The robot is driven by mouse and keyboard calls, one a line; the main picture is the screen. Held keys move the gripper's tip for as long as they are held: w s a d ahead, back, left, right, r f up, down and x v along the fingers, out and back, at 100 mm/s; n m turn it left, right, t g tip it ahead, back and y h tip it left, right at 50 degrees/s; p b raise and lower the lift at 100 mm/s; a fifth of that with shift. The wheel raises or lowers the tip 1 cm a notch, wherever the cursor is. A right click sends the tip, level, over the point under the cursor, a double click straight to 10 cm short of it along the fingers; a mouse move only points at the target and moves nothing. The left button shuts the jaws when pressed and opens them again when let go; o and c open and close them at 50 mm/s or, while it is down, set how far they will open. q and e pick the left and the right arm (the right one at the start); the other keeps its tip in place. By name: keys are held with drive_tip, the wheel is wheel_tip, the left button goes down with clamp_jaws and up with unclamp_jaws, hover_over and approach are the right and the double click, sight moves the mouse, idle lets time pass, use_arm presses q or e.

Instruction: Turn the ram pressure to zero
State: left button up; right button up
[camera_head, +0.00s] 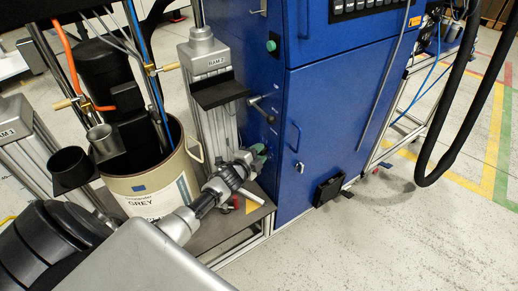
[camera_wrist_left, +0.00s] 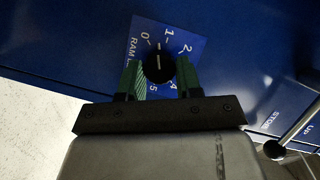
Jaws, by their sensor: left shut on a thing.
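The ram pressure knob (camera_wrist_left: 158,68) is a small black dial on a blue label (camera_wrist_left: 190,30) printed "RAM" with numbers around it, in the left wrist view. Its white line points up in the picture, roughly between 0 and 1. My left gripper (camera_wrist_left: 160,80) has its green fingers on either side of the knob and is shut on it. In the head view my left gripper (camera_head: 258,151) reaches the side of the blue cabinet (camera_head: 335,110), and I cannot make out the knob there. My right gripper is not in view.
A lever (camera_head: 262,105) with a black ball end sticks out of the cabinet above my gripper; it also shows in the wrist view (camera_wrist_left: 298,127). A drum (camera_head: 150,190) labelled GREY and the RAM-2 column (camera_head: 208,60) stand to the left.

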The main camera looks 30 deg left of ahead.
use_arm(q)
drive_tip(key=shift+a+r+n+g+h+p, duration=0.1)
drive_tip(key=shift+n+g+h+p, duration=0.3)
drive_tip(key=shift+n+p, duration=0.55)
drive_tip(key=shift+a+r+n+g+h+p, duration=0.1)
drive_tip(key=shift+n+g+h+p, duration=0.25)
drive_tip(key=shift+n+p, duration=0.6)
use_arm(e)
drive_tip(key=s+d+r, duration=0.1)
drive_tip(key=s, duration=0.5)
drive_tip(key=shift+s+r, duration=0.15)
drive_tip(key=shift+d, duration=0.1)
use_arm(q)
drive_tip(key=o, duration=0.9)
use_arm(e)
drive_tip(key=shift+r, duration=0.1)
